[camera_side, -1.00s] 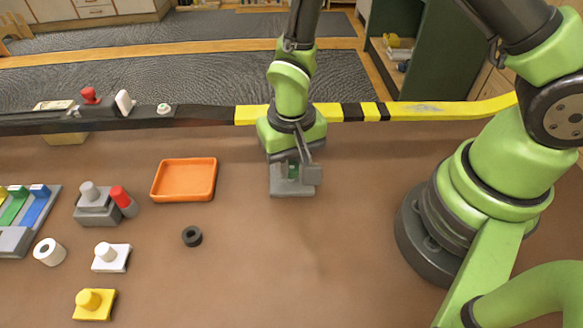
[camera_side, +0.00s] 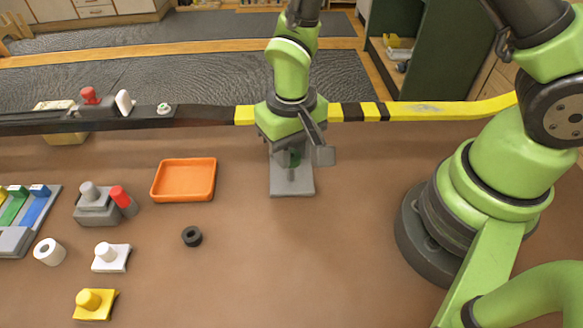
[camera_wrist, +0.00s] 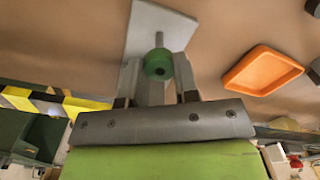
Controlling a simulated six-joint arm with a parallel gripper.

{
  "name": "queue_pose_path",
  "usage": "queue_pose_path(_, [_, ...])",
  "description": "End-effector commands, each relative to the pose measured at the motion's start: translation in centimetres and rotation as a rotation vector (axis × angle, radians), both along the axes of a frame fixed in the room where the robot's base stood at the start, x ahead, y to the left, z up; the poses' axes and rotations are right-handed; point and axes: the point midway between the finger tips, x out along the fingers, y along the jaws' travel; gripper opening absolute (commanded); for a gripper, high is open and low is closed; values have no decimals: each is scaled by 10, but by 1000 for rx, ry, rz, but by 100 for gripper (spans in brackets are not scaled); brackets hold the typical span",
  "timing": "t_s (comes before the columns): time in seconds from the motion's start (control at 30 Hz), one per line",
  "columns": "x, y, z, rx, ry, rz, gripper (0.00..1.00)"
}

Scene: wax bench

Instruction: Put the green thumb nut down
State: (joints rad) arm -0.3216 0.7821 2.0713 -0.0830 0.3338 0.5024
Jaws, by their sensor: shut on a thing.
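The green thumb nut (camera_wrist: 157,66) is between the two fingers of my gripper (camera_wrist: 156,80) in the wrist view. In the side view my gripper (camera_side: 294,152) is shut on the nut (camera_side: 295,160), which shows only partly between the fingers. A grey plate (camera_side: 303,187) lies below, with an upright grey stud (camera_side: 291,174) on it.
An orange tray (camera_side: 184,181) sits empty to the left. A black ring (camera_side: 192,236), a white block with a knob (camera_side: 111,257), a yellow one (camera_side: 94,304) and a grey block (camera_side: 97,209) stand further left. The bench right of the plate is clear.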

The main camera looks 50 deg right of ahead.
Motion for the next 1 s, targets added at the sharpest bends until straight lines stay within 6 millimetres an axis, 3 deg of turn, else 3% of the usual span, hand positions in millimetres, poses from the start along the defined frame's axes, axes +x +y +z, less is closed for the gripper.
queue_pose_path(0.57, [2, 4, 8, 1, -1, 3, 15])
queue_pose_path(0.9, [18, 82, 36, 2, -4, 10, 15])
queue_pose_path(1.0, [17, 94, 34, -1, 1, 8, 15])
